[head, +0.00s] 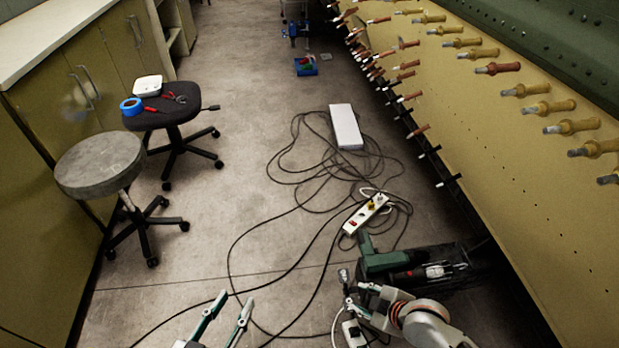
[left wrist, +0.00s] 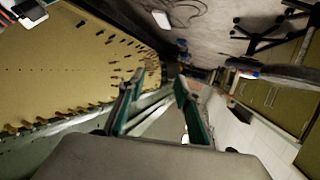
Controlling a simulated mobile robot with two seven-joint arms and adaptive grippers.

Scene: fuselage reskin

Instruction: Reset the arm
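My left gripper (head: 228,312) shows at the bottom of the head view, its two green-edged fingers spread apart with bare floor between them. In the left wrist view the same gripper (left wrist: 155,95) is open and nothing is held between its fingers. My right gripper (head: 348,292) is low in the head view, left of my grey right arm and just in front of a green power tool (head: 385,262). Its fingers are small and partly hidden, so their opening is unclear. A white plug or adapter (head: 353,334) with a cable is close to it.
A yellow fuselage panel (head: 510,170) with several protruding fasteners fills the right side. A power strip (head: 366,213), black cables and a white box (head: 346,126) lie on the floor. A round stool (head: 100,163) and tool-laden black stool (head: 160,117) stand left. Floor left of centre is mostly clear.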

